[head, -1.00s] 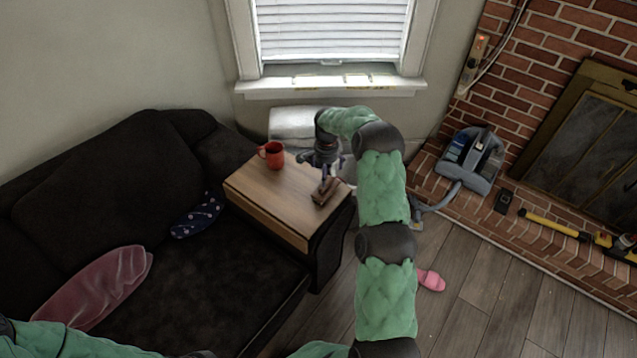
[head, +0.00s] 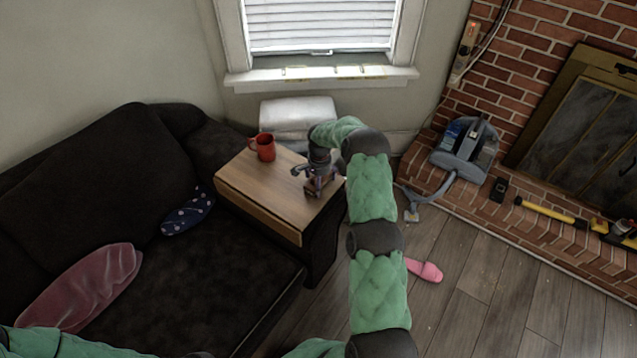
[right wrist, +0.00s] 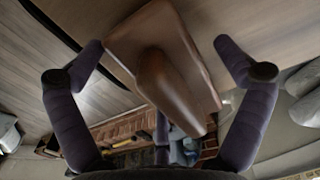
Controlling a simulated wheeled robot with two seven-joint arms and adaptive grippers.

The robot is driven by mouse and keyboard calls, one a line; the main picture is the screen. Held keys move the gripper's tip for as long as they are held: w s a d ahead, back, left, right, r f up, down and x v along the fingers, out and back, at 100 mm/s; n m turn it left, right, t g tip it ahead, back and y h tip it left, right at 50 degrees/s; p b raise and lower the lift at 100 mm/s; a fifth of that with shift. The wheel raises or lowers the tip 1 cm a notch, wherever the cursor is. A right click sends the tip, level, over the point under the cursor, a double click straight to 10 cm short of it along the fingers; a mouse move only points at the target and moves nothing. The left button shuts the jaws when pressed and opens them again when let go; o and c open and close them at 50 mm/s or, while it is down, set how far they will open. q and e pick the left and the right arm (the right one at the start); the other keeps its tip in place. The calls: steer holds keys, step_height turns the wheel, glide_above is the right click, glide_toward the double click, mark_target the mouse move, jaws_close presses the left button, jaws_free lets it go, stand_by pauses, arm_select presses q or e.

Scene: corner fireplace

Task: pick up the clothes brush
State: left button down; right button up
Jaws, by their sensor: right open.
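The clothes brush (head: 316,187) is brown and lies on the wooden top of the side table (head: 262,213), near its right end. In the right wrist view the brush (right wrist: 165,75) shows a flat brown body with a raised handle, between the two fingers. My right gripper (head: 313,182) is directly above and around the brush in the head view, and partly hides it. In the right wrist view my right gripper (right wrist: 160,60) is open, with a gap visible on each side of the brush. My left gripper is not in view; only part of the left arm shows.
A red mug (head: 263,147) stands on the table's far left part. A dark sofa (head: 195,270) with a dotted cushion (head: 188,212) adjoins the table. A pink slipper (head: 425,271) lies on the floor. A vacuum cleaner (head: 465,150) sits on the brick hearth.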

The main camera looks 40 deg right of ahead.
steer(key=shift+r, duration=0.1)
steer(key=shift+c, duration=0.3)
steer(key=c, duration=1.2)
steer(key=shift+c, duration=0.2)
steer(key=shift+r, duration=0.15)
steer(key=shift+r+p, duration=0.25)
steer(key=shift+p, duration=0.05)
steer(key=r+p, duration=0.1)
steer(key=r, duration=0.2)
steer(key=shift+s+a+r+p, duration=0.1)
steer(key=shift+a+r+p, duration=0.1)
steer(key=shift+p, duration=0.15)
steer(key=a+r, duration=0.1)
steer(key=s+a+r+p, duration=0.1)
steer(key=r, duration=0.1)
steer(key=s+a+r+p, duration=0.1)
steer(key=shift+s+r, duration=0.15)
steer(key=shift+r, duration=0.15)
steer(key=s+a+r+p, duration=0.2)
steer(key=s+a+r, duration=0.2)
steer(key=a, duration=0.4)
steer(key=shift+s, duration=0.9)
steer(key=shift+r, duration=0.1)
